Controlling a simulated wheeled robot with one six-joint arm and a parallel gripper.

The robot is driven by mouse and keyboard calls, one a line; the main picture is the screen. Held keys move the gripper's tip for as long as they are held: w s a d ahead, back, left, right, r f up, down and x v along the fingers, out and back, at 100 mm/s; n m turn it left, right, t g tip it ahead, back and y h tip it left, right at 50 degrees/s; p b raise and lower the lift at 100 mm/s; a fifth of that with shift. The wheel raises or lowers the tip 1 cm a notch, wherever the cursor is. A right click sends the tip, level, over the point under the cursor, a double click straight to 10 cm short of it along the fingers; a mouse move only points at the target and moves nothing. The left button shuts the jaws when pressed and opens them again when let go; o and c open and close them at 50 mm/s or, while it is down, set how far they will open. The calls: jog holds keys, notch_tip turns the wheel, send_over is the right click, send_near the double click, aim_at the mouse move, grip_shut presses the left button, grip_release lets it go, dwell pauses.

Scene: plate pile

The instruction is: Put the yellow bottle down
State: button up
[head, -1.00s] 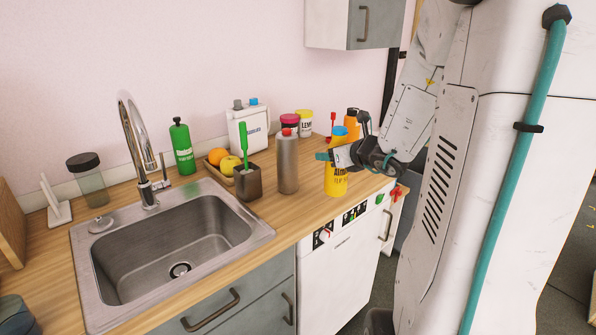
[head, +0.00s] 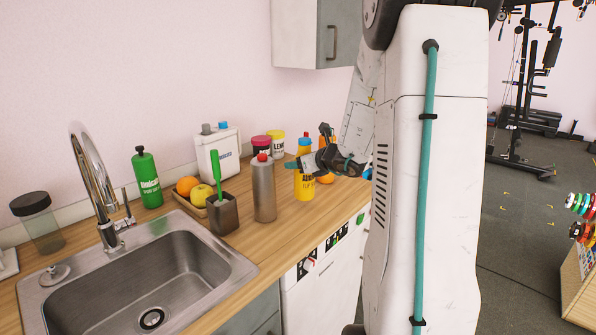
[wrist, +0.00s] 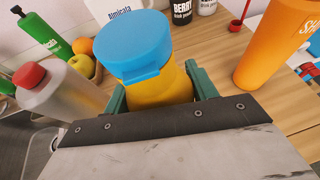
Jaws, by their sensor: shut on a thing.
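The yellow bottle (head: 304,188) with a blue cap stands upright over the wooden counter, right of the grey bottle and in front of an orange bottle. My gripper (head: 304,164) is shut around its upper body. In the wrist view the yellow bottle (wrist: 165,90) sits between the two green fingers of my gripper (wrist: 158,92), its cap toward the camera. Its base is hidden in the wrist view. I cannot tell whether the base touches the counter.
The grey bottle (head: 264,192) with a red cap stands close at left. The orange bottle (wrist: 272,45) is close at right in the wrist view. Pink-lidded and yellow-lidded jars (head: 277,143) stand behind. The sink (head: 150,275) is farther left. Bare counter (head: 315,212) lies in front.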

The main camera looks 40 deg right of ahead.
jog(key=shift+w+f, duration=0.1)
jog(key=shift+f, duration=1.6)
jog(key=shift+f, duration=0.15)
jog(key=o, duration=1.3)
jog(key=shift+o, duration=0.2)
